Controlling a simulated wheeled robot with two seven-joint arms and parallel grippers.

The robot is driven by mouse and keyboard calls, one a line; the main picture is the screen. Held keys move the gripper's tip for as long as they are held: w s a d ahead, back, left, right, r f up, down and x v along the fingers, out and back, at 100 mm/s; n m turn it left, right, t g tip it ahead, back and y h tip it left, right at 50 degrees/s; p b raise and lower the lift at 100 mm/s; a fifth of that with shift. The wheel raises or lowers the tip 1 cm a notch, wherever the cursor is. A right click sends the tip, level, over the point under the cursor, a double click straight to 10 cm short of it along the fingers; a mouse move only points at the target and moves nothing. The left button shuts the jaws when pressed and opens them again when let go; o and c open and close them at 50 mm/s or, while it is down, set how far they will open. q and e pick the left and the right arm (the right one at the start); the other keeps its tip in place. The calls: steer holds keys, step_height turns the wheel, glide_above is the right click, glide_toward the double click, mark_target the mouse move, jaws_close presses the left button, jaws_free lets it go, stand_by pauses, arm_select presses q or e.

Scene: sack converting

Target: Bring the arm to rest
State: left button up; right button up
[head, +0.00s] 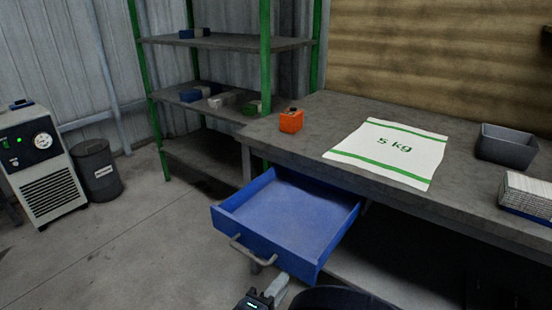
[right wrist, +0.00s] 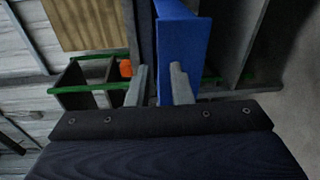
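My right gripper (head: 274,288) shows at the bottom edge of the head view, below the drawer's handle (head: 252,252) and apart from it. In the right wrist view its two fingers (right wrist: 159,85) stand apart, with nothing seen held between them. The blue drawer (head: 290,212) is pulled out from under the workbench and looks empty. It also shows beyond the fingers in the right wrist view (right wrist: 181,45). My left gripper is in neither view.
The workbench (head: 305,138) bears an orange box (head: 291,121), a white "5 kg" sack (head: 390,152), a grey bin (head: 506,146) and a stack (head: 526,192) at the right. A green-posted shelf (head: 215,41), dark drum (head: 97,170) and machine (head: 40,165) stand behind. Floor at left is clear.

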steer(key=s+d+f+m+g, duration=0.1)
steer(key=s+d+m+g, duration=0.15)
steer(key=d+g, duration=0.4)
steer(key=s+d+f+m+g, duration=0.2)
steer(key=d+m+g, duration=0.15)
steer(key=d, duration=0.65)
steer(key=s+d+m+g+y, duration=0.3)
steer(key=s+d+g+y, duration=0.1)
steer(key=s+y, duration=0.3)
steer(key=s+r+m+t+y+p, duration=0.1)
steer(key=r+m+t+y+p, duration=0.1)
steer(key=r+p, duration=1.1)
steer(key=s+r+m+t+y+p, duration=0.2)
steer(key=r+m+y+p, duration=0.1)
steer(key=r+p, duration=0.9)
step_height(320, 180, up, 5)
steer(key=shift+a+f+t+p, duration=0.1)
steer(key=shift+a+t+p, duration=0.1)
steer(key=shift+t+p, duration=0.2)
